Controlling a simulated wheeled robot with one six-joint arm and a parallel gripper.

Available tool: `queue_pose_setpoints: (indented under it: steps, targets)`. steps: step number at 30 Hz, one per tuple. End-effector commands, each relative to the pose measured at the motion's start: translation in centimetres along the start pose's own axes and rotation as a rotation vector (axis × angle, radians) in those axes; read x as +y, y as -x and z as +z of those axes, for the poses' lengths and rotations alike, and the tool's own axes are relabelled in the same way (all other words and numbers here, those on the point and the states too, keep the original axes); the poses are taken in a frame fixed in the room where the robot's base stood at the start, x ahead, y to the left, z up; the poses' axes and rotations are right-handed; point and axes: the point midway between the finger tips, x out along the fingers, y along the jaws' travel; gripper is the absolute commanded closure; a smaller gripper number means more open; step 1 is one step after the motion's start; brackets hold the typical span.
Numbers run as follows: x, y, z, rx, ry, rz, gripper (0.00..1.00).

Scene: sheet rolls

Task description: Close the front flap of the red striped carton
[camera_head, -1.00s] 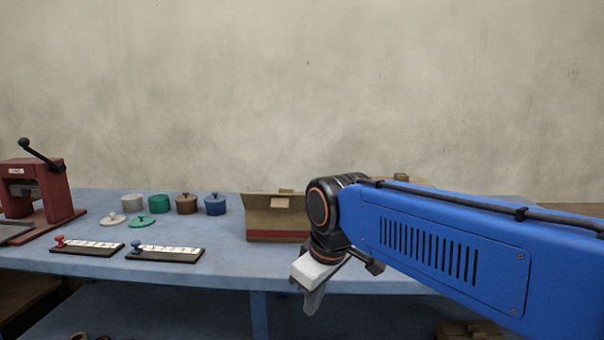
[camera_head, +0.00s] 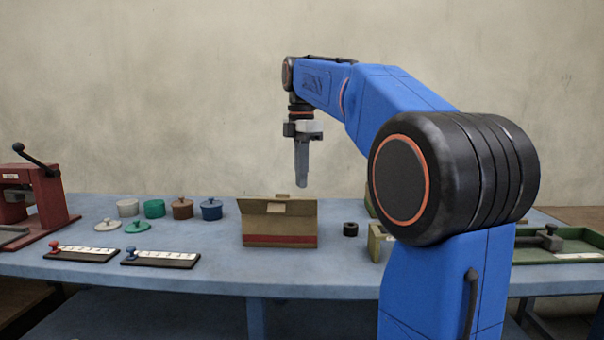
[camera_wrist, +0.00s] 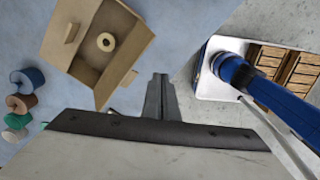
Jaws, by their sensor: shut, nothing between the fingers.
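The brown carton with a red stripe (camera_head: 279,240) stands on the blue table. Its front flap (camera_head: 250,207) is open, raised along the near top edge and leaning outward, with a small tab on it. In the wrist view the open carton (camera_wrist: 57,55) shows a tan roll (camera_wrist: 106,42) inside and flaps on opposite sides. The front flap (camera_wrist: 118,72) is on the side facing my gripper. My gripper (camera_head: 302,184) is shut and empty, pointing down above the carton's right part, apart from it. Its fingers also show in the wrist view (camera_wrist: 161,82).
A red press (camera_head: 35,205) stands at the far left. A black ring (camera_head: 350,229) sits right of the carton. A green tray (camera_head: 570,258) is at the far right.

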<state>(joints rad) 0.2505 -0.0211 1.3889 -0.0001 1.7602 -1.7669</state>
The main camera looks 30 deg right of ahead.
Motion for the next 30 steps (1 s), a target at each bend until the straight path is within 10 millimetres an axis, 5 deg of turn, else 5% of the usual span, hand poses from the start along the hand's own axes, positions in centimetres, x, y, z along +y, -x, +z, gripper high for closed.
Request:
queue_pose_setpoints:
  steps: [7, 21, 30]
  targets:
    - [0.8, 0.0, 0.7, 0.003, 0.057, -0.015, 1.0]
    - [0.7, -7.5, 0.6, 0.003, 0.055, -0.015, 1.0]
    - [0.7, -9.5, 0.6, 0.003, 0.055, -0.014, 1.0]
